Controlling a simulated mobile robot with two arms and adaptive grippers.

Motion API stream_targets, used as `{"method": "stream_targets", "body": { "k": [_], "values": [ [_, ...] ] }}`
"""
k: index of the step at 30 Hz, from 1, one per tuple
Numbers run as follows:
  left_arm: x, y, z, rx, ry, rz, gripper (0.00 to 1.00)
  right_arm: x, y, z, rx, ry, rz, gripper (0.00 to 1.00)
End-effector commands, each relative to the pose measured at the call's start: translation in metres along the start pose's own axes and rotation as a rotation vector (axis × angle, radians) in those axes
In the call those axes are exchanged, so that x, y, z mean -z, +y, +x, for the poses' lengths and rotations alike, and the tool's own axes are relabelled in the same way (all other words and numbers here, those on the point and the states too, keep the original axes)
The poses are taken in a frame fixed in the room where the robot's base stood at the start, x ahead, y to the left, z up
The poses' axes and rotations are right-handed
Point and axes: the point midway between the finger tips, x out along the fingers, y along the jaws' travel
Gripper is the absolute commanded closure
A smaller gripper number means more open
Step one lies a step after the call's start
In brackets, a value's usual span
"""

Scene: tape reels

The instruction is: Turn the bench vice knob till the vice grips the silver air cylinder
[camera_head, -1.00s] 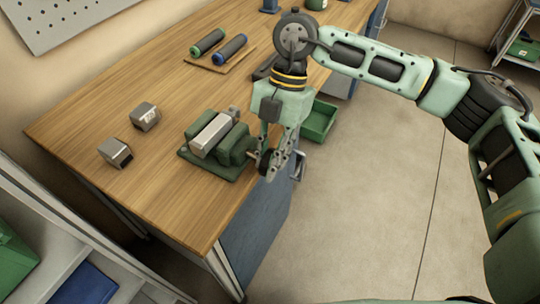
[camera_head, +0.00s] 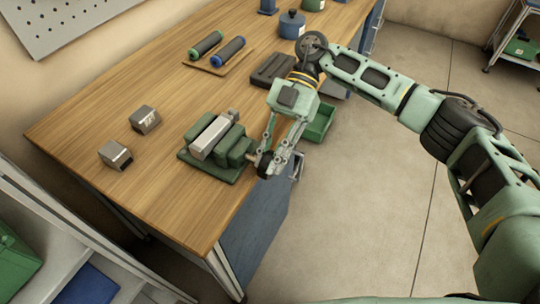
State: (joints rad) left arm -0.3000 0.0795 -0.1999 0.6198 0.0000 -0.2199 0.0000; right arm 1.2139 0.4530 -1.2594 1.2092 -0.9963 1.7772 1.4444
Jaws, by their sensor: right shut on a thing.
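The green bench vice (camera_head: 190,154) sits near the bench's front edge. The silver air cylinder (camera_head: 209,138) lies between its green jaws, close against them; I cannot tell whether both press on it. The dark vice knob (camera_head: 263,163) is on the vice's right side, over the bench edge. My right gripper (camera_head: 269,165) reaches down to the knob and is shut on it; its fingers partly hide the knob. My left gripper is not in view.
A green and a blue roller (camera_head: 206,44) (camera_head: 228,51) lie farther back, near a blue pot (camera_head: 292,24). A green bin (camera_head: 320,122) is right of the bench. The bench's left front is clear.

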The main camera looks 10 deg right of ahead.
Motion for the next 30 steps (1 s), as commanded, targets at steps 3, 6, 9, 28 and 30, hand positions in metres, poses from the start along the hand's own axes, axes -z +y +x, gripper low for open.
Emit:
{"method": "stream_targets", "body": {
  "k": [3, 6, 9, 28, 30],
  "values": [
    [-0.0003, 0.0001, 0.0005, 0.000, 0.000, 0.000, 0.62, 0.0010, 0.0013, -0.0020, -0.005, 0.043, -0.003, 1.00],
    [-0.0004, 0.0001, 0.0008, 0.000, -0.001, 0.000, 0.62, 0.0011, 0.0012, -0.0025, -0.005, 0.065, -0.003, 1.00],
    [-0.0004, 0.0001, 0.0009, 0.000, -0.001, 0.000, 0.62, 0.0011, 0.0013, -0.0028, -0.005, 0.075, -0.004, 1.00],
    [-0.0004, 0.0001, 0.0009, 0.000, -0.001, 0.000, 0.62, 0.0003, 0.0007, -0.0022, -0.003, 0.077, -0.003, 0.62],
    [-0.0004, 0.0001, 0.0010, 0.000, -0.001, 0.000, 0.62, 0.0000, 0.0006, -0.0019, -0.002, 0.077, -0.002, 0.62]
  ]
}}
